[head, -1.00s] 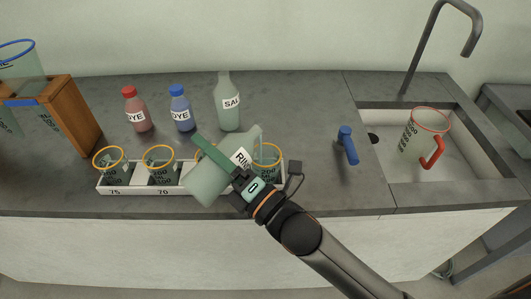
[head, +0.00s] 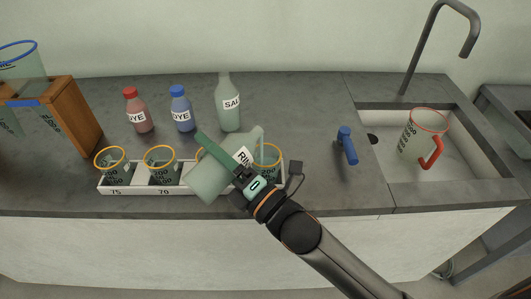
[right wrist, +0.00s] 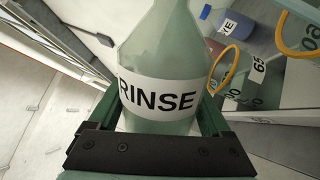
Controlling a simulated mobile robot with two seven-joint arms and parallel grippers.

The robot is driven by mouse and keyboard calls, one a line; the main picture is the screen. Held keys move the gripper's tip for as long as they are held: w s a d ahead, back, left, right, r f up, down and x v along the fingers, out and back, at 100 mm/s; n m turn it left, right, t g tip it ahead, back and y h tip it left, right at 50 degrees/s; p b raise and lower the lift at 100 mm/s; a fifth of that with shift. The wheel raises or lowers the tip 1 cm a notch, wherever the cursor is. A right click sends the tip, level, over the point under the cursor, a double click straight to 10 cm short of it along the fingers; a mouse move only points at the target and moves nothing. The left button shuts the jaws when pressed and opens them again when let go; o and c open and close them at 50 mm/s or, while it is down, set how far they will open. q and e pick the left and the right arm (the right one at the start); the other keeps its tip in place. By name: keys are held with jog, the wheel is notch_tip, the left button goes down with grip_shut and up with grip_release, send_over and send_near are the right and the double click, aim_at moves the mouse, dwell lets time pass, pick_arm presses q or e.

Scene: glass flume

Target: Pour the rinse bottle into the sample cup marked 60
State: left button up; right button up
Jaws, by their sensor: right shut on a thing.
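The rinse bottle (head: 211,180), pale green and translucent, is held tilted above the right part of the cup tray (head: 138,190). My right gripper (head: 222,160) is shut on it; the right wrist view shows the RINSE label (right wrist: 158,97) between the fingers. The tray's left cups are marked 75 (head: 112,168) and 70 (head: 161,168). An orange-rimmed cup (head: 268,160) at the right end is partly behind the bottle; its tray mark is hidden in the head view. A 65 mark (right wrist: 259,68) shows in the right wrist view. No stream of liquid is visible. My left gripper is out of view.
Red dye (head: 138,112), blue dye (head: 181,112) and saline (head: 229,108) bottles stand behind the tray. A wooden stand (head: 72,115) is at left. Counter between tray and tap is clear.

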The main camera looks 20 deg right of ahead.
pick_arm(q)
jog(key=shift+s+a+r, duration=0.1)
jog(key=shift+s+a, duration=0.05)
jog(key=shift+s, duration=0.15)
pick_arm(e)
jog(key=shift+w+d+m, duration=0.1)
jog(key=shift+m, duration=0.3)
dwell(0.8)
